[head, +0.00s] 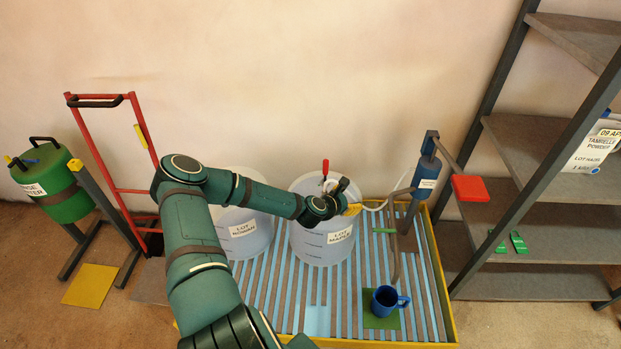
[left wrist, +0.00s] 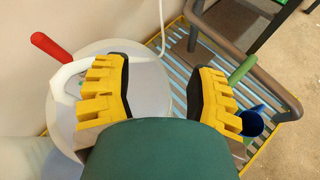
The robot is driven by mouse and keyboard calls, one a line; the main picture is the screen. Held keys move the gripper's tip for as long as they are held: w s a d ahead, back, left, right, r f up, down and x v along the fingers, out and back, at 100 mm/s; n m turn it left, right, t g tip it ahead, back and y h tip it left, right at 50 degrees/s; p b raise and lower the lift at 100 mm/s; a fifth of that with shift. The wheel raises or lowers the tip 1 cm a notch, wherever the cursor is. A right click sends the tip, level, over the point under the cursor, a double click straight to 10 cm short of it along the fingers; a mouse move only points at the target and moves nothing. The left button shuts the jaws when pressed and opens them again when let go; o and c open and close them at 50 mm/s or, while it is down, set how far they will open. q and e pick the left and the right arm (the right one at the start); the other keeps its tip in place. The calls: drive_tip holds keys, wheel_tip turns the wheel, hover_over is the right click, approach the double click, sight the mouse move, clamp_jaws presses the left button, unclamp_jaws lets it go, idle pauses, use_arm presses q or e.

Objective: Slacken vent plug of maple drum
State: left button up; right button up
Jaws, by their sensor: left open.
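The maple drum (head: 322,246) is a translucent white drum labelled LOT MAPLE, standing on the slatted spill deck. A red-handled fitting (head: 325,168) stands up from its top. It also shows in the left wrist view (left wrist: 50,46), beside a white loop-shaped part (left wrist: 68,78). My left gripper (head: 353,207) is over the right part of the drum top. In the left wrist view its yellow fingers (left wrist: 161,82) are spread wide, with nothing seen between them. I cannot make out the vent plug for certain; my arm and gripper cover part of the drum top. My right gripper is not in view.
The Rowan drum (head: 240,244) stands left of the maple drum, partly behind my arm. A blue pump cylinder (head: 426,174) with hoses stands to the right. A blue mug (head: 386,301) sits on a green pad. Shelving (head: 555,231) is at right, a red hand truck (head: 131,190) at left.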

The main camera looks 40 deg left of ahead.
sight(325, 167)
use_arm(q)
drive_tip(key=s+a+r+n+y, duration=0.1)
drive_tip(key=a+n+y, duration=0.15)
drive_tip(key=a, duration=0.45)
drive_tip(key=s+a+n+y, duration=0.2)
drive_tip(key=a+n, duration=0.2)
drive_tip(key=a, duration=0.3)
drive_tip(key=shift+h, duration=0.25)
drive_tip(key=b+x, duration=0.1)
drive_tip(key=x, duration=0.8)
drive_tip(key=r+b+x, duration=0.1)
drive_tip(key=x, duration=0.3)
drive_tip(key=shift+w+f+b, duration=0.2)
drive_tip(key=shift+w+b, duration=0.15)
drive_tip(key=shift+w, duration=0.2)
clamp_jaws()
drive_tip(key=shift+t, duration=0.3)
